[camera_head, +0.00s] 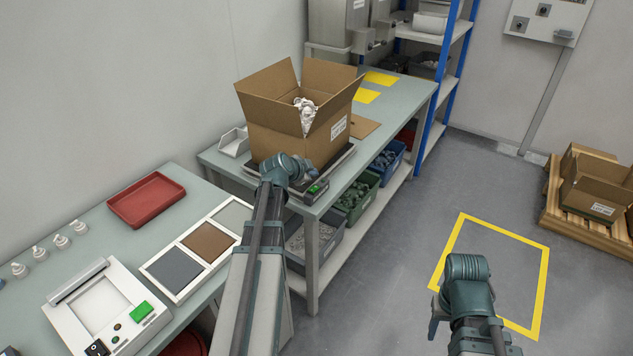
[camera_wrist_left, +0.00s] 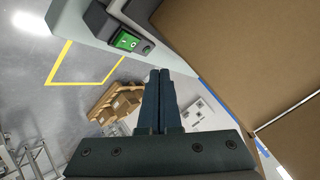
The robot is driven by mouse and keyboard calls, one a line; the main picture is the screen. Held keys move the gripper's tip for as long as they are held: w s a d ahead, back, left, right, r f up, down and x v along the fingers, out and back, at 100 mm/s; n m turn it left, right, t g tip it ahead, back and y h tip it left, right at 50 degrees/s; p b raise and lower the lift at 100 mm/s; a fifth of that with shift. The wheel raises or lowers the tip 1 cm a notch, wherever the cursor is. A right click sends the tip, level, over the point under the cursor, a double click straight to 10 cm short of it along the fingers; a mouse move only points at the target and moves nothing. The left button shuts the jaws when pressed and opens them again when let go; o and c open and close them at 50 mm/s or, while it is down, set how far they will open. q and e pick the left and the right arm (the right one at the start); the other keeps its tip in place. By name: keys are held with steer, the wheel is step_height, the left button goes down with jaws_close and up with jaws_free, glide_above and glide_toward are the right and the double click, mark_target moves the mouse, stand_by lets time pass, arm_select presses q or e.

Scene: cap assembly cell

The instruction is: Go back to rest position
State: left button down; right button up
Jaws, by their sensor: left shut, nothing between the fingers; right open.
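My left gripper (camera_head: 306,174) is at the front of the open cardboard box (camera_head: 275,142), beside the scale under it. In the left wrist view its two fingers (camera_wrist_left: 160,84) are pressed together with nothing between them. The box wall (camera_wrist_left: 240,60) is close on the right there, and the scale's green display (camera_wrist_left: 127,41) is just beyond the fingertips. My right gripper (camera_head: 436,318) is low at the right over the floor, apart from any object. It is mostly hidden behind its own wrist, with one finger showing.
The box stands on a scale (camera_head: 318,187) on the back bench. The left bench holds a red tray (camera_head: 147,199), a three-panel tray (camera_head: 172,271), several small white bottles (camera_head: 61,241) and a white device (camera_head: 98,308). A yellow-marked floor area (camera_head: 510,262) and a pallet with boxes (camera_head: 590,200) are at right.

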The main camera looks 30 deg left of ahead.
arm_select(q)
steer(key=shift+s+r+p, duration=0.1)
steer(key=shift+r+p, duration=0.5)
steer(key=shift+r, duration=0.35)
steer(key=shift+f, duration=0.1)
steer(key=s+d+f+n+g+h+p, duration=0.1)
steer(key=s+d+g+p, duration=0.15)
steer(key=d, duration=0.95)
steer(key=s+d+f+g+h+p, duration=0.1)
steer(key=s+d+f+g+h, duration=0.2)
steer(key=d, duration=0.9)
steer(key=s+d+r+n+g+y+p, duration=0.1)
steer(key=s+d+n+g+y, duration=0.1)
steer(key=s+d, duration=0.4)
steer(key=s+d+r+n+g+y+p, duration=0.1)
steer(key=s+d, duration=0.6)
steer(key=s, duration=0.7)
steer(key=shift+s+d+n+g+y+p, duration=0.25)
steer(key=shift+n+g+y+p, duration=0.3)
steer(key=shift+g+y, duration=0.65)
